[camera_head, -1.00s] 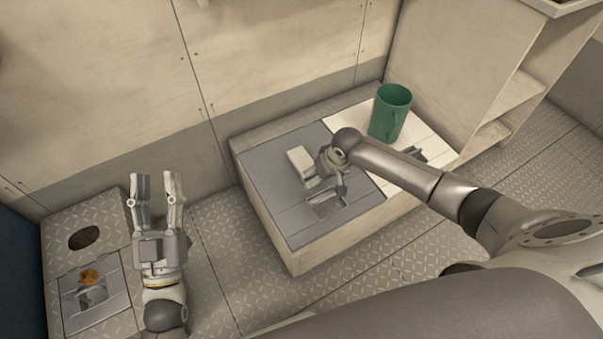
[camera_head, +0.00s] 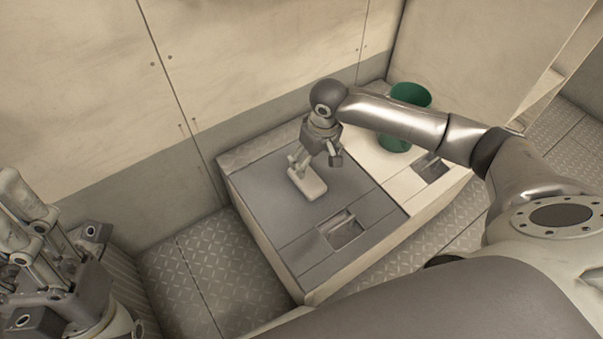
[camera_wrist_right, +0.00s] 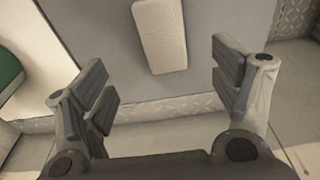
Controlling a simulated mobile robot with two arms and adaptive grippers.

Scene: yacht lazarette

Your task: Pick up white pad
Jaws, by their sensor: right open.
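The white pad (camera_head: 308,184) is a small off-white block with rounded corners. It lies on the grey part of the low locker top (camera_head: 270,205). My right gripper (camera_head: 316,160) is over the pad's far end in the head view, pointing down. In the right wrist view the pad (camera_wrist_right: 160,38) lies beyond the open fingers of the right gripper (camera_wrist_right: 158,72), roughly centred between them, with nothing gripped. The pad's far end is partly covered by the gripper in the head view. My left gripper (camera_head: 30,222) is at the lower left, partly cut off, away from the pad.
Recessed latches (camera_head: 343,230) are set in the top. Panelled walls rise behind and to the right. Diamond-plate floor (camera_head: 205,275) lies at the front left.

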